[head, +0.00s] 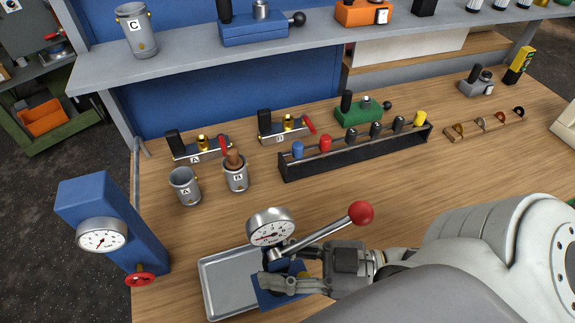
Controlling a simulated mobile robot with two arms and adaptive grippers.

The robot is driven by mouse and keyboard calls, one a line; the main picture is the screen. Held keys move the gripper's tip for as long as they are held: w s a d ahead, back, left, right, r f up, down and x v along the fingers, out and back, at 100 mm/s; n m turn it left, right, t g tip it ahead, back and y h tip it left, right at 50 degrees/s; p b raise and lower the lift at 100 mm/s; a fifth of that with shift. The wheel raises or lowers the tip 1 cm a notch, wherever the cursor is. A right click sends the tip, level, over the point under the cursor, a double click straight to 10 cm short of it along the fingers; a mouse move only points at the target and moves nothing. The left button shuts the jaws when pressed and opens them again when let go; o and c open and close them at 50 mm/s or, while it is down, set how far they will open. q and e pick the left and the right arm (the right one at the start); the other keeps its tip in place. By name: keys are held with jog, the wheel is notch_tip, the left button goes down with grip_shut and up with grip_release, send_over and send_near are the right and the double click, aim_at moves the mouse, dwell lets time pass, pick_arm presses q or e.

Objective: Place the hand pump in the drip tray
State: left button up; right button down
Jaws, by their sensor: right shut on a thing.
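The hand pump (270,227) has a round white gauge, a blue base and a long lever with a red ball. My right gripper (276,270) is shut on the pump body below the gauge, and its fingers hide part of it. The drip tray (221,297) is a shallow grey metal tray at the front of the wooden bench. The pump's blue base overlaps the right part of the tray in the head view. I cannot tell whether the base touches the tray or is above it. My left gripper is not in view.
A blue column with a gauge and red handwheel (102,235) stands left of the tray. Grey cups A (184,187) and B (236,176) and a black rack (355,155) are behind. A shelf (330,37) hangs above.

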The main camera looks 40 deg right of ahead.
jog(key=shift+w+a, duration=0.25)
jog(key=shift+w, duration=0.15)
jog(key=w+a+f, duration=0.4)
jog(key=w+f, duration=0.4)
jog(key=f, duration=0.3)
jog(key=shift+w+a, duration=0.15)
jog(key=shift+w, duration=0.2)
dwell(0.3)
jog(key=c, duration=1.1)
grip_release()
jog(key=shift+s+f, duration=0.1)
jog(key=shift+f, duration=0.2)
jog(key=shift+o, duration=0.2)
